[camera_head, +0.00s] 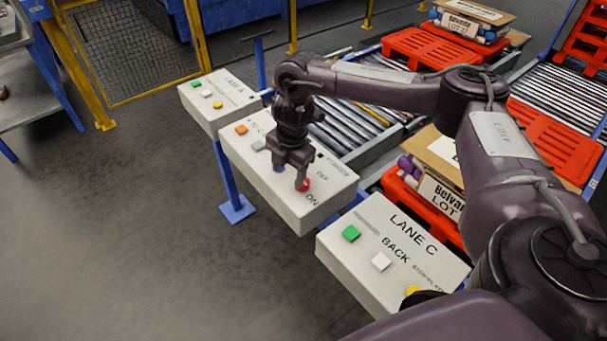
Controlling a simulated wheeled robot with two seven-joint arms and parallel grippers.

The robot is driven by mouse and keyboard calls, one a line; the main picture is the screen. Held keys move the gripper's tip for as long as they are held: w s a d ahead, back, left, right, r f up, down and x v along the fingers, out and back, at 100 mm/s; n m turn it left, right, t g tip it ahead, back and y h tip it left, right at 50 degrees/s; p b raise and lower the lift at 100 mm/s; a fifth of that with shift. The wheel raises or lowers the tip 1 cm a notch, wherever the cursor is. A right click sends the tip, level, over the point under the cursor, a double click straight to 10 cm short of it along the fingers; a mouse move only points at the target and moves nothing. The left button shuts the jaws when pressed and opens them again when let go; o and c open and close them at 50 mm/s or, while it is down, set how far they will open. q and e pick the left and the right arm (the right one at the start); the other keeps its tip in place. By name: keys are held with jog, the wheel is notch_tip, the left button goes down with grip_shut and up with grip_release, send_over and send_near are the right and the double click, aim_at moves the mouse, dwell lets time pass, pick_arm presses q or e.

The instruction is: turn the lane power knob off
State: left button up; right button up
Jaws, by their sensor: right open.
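The middle control box (258,184) is light grey and has ON and OFF lettering at its right end. A red knob-like part (303,185) shows beside the ON lettering. My right gripper (292,177) points down over this end of the box, with its fingertips at or just above the red part. It is open, and I cannot tell whether it touches the red part. The gripper hides some of the panel. A small bluish spot shows by its left finger; I cannot tell what it is. My left gripper is out of view.
The middle box also carries an orange button (241,129) and a grey button (259,145). The Lane A box (219,101) stands behind it, the Lane C box (393,254) in front. Roller conveyors and red pallets (419,50) lie to the right. Open floor is at left.

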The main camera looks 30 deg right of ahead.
aim_at(305, 182)
jog(key=shift+m, duration=0.3)
jog(key=d+r, duration=0.1)
jog(key=d, duration=0.1)
jog(key=s+d+r, duration=0.1)
jog(key=shift+d+r, duration=0.35)
jog(key=shift+d, duration=0.05)
jog(key=shift+d+f+g+h, duration=0.15)
jog(key=shift+d+g+h, duration=0.05)
jog(key=shift+g+h, duration=0.1)
notch_tip(305, 182, down, 6)
jog(key=p, duration=0.2)
jog(key=shift+w+a+p, duration=0.1)
jog(key=shift+w+p, duration=0.05)
jog(key=shift+p, duration=0.15)
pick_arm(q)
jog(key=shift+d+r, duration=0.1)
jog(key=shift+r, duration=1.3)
pick_arm(e)
jog(key=shift+f, duration=0.65)
jog(key=c, duration=1)
